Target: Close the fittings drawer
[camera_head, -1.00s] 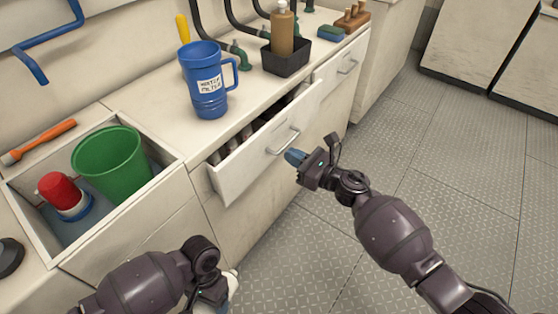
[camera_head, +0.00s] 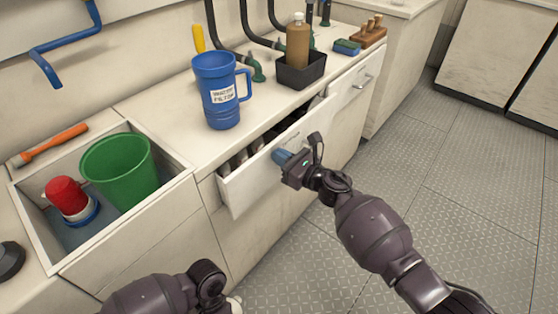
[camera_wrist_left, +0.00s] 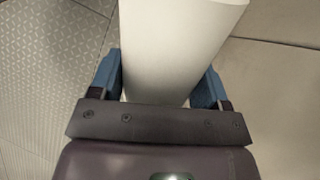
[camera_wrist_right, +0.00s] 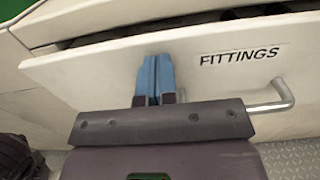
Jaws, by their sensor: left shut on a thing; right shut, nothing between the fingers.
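The fittings drawer (camera_head: 243,190) is white and stands partly open under the counter, with dark and pale items inside. Its front (camera_wrist_right: 90,78) fills much of the right wrist view, with a "FITTINGS" label and a metal bar handle (camera_wrist_right: 283,98). My right gripper (camera_head: 279,155) is shut and empty, its blue fingertips (camera_wrist_right: 154,78) at the drawer front, left of the label and handle; I cannot tell whether they touch. My left gripper (camera_wrist_left: 160,75) is shut on a white cylinder (camera_wrist_left: 175,40), low in front of the cabinet. In the head view this gripper is mostly cut off.
On the counter stand a blue mug (camera_head: 219,95) and a black caddy (camera_head: 300,72) with a brown bottle. An open bin at left holds a green bucket (camera_head: 120,170) and a red-capped container (camera_head: 68,197). Another, shut drawer (camera_head: 350,90) lies farther right. The floor at right is clear.

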